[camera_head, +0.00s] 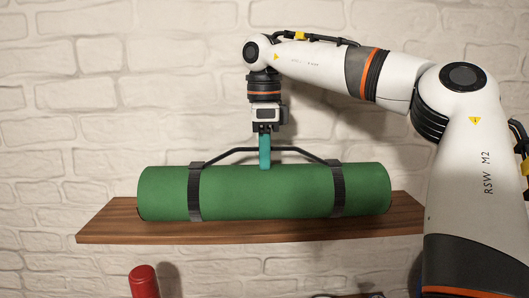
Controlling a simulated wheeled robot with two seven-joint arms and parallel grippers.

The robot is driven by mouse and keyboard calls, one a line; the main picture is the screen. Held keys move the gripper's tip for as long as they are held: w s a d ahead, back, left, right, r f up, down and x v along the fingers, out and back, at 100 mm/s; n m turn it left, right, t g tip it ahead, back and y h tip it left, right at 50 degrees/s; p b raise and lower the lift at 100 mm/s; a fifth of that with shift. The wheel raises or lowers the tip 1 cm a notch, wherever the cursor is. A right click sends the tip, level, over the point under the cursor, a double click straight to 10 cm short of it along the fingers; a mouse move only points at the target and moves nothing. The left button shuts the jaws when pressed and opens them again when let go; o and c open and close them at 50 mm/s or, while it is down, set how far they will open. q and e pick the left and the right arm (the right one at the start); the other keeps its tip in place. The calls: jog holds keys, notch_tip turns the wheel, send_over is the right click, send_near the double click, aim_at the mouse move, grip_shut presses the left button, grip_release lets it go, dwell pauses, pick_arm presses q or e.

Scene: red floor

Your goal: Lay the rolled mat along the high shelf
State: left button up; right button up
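The rolled mat (265,195) is a green cylinder with two dark straps and a dark carry handle (300,150) arching over its top. It lies lengthwise along the brown wooden shelf (250,233) and appears to rest on it, with shelf showing past both ends. My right gripper (265,152) points down at the middle of the handle. Its teal fingers line up in this view, the front one covering part of the handle, so I cannot see whether they are closed on it. My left gripper is out of view.
A white brick wall (90,100) stands behind the shelf. Below the shelf, a red rounded object (144,282) shows at the lower left, and a dark item (350,295) is cut off at the bottom edge. My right arm fills the right side.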

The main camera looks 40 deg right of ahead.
jog(key=shift+o, duration=0.5)
jog(key=shift+s+r, duration=0.1)
notch_tip(320, 180, up, 8)
jog(key=shift+a+f, duration=0.1)
jog(key=shift+f, duration=0.15)
dwell(0.4)
